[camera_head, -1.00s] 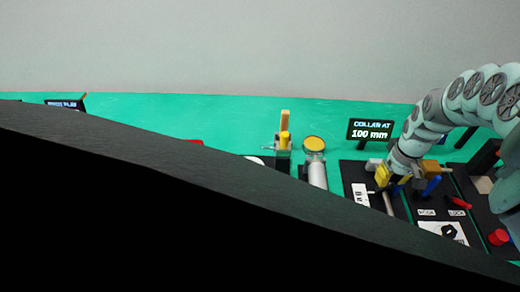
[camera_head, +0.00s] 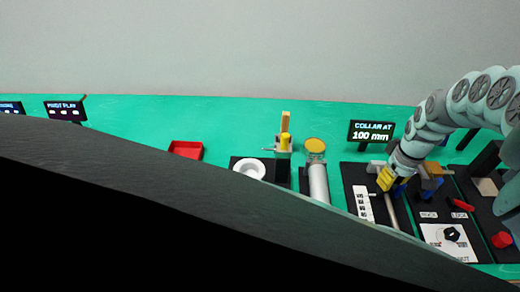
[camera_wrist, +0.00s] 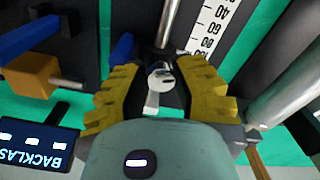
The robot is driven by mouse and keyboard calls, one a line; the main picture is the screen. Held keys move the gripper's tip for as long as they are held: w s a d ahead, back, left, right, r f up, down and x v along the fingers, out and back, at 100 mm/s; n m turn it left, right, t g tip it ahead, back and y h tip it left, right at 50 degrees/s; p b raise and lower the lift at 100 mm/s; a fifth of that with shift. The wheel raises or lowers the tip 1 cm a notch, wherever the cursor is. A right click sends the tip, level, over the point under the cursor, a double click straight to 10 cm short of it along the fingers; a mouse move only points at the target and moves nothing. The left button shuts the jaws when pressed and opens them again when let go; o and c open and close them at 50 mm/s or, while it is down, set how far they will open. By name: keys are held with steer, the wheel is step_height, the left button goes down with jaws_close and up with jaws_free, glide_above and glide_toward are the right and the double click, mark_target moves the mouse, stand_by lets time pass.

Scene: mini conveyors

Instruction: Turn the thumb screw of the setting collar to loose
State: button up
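My gripper (camera_head: 386,178) has yellow finger pads and is at the upper end of a grey rod (camera_head: 391,211) on a dark panel. In the wrist view my gripper (camera_wrist: 160,92) is open, with its pads on either side of a small round grey metal part (camera_wrist: 160,77), apparently the setting collar with its thumb screw. A pale tab below it lies between the fingers. I cannot make out whether the pads touch it, or which way the screw is turned. In the head view the fingers hide the collar. A white scale (camera_wrist: 211,27) runs beside the rod.
A sign (camera_head: 371,132) reads COLLAR AT 100 mm. A blue bar (camera_wrist: 28,38) and an orange block (camera_wrist: 32,75) stand near the gripper. A large grey cylinder (camera_wrist: 290,85) is close on the right. A red lever (camera_head: 462,204) and a dial plate (camera_head: 450,241) lie on the adjoining panel.

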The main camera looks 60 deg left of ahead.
steer(key=o, duration=0.5)
step_height(320, 180, up, 6)
steer(key=shift+w+r, duration=0.1)
steer(key=shift+w, duration=0.05)
steer(key=shift+r, duration=0.6)
stand_by(0.4)
